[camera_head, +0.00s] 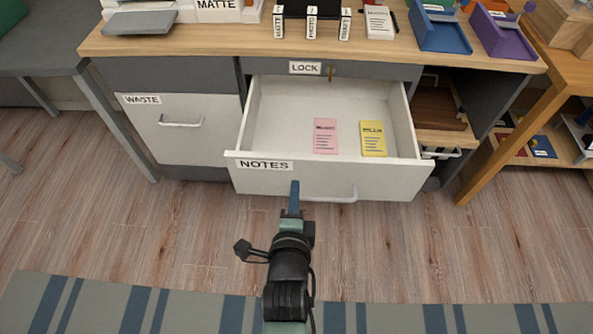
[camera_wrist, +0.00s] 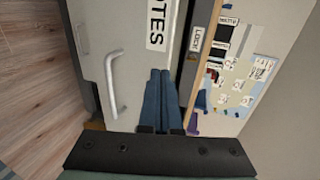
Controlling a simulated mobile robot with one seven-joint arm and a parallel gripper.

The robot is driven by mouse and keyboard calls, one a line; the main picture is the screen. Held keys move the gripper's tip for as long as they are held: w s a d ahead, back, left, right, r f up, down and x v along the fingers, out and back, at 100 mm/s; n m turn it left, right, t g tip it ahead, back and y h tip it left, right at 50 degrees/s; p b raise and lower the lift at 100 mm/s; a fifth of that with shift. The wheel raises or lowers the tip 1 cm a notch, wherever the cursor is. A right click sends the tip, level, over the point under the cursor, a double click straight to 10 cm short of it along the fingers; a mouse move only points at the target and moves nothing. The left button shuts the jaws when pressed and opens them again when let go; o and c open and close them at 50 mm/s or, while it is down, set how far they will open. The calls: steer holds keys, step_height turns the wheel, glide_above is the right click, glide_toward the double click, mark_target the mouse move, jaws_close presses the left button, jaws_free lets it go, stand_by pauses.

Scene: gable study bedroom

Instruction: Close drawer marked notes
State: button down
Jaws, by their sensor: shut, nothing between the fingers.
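The drawer marked NOTES (camera_head: 260,178) is pulled well out of the desk. It has a white front with a metal bar handle (camera_head: 330,195) right of its label. A pink note card (camera_head: 325,136) and a yellow note card (camera_head: 373,139) lie inside it. My gripper (camera_head: 294,184) is shut and empty, its blue fingers in front of the drawer front, between label and handle. In the wrist view the shut fingers (camera_wrist: 157,100) point toward the drawer front, beside the handle (camera_wrist: 113,84). I cannot tell whether the fingertips touch the front.
A closed WASTE drawer (camera_head: 180,128) is at left, below a dark panel. A LOCK drawer front with a key (camera_head: 330,73) is above the open drawer. An open compartment with a wooden tray (camera_head: 438,108) is at right. The floor (camera_head: 420,245) in front is clear, with a striped rug (camera_head: 180,310).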

mark_target(298, 161)
steer(key=shift+r+b+x, duration=0.15)
steer(key=shift+r+x, duration=0.05)
steer(key=shift+x, duration=0.75)
steer(key=shift+r+b+x, duration=0.1)
steer(key=shift+r+x, duration=0.05)
steer(key=shift+x, duration=0.85)
steer(key=shift+r+b+x, duration=0.15)
steer(key=shift+r+x, duration=0.05)
steer(key=shift+x, duration=0.75)
steer(key=shift+w, duration=0.2)
